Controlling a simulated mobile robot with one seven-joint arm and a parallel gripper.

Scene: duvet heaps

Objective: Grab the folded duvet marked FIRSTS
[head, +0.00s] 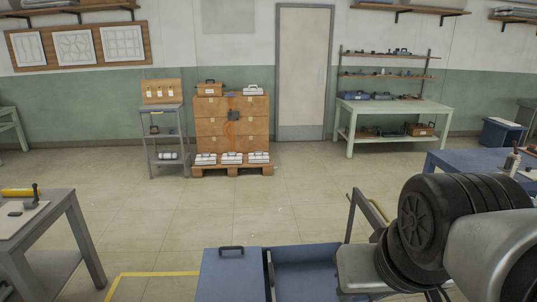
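I cannot make out a folded duvet or any lettering that reads FIRSTS. Small white bundles with dark handles or straps lie in a row on the front of a wooden pallet (232,171): a left one (206,159), a middle one (232,158) and a right one (259,157). Another white bundle (253,91) sits on top of the brown boxes. Any marks on them are too small to read. My arm fills the lower right of the head view. My gripper's fingertips do not show.
Brown boxes (210,125) are stacked on the pallet by the far wall. A grey trolley (165,140) stands left of them, a green-topped bench (395,107) to the right. Blue bins (232,272) are close in front, a grey table (62,215) at left. The middle floor is largely clear.

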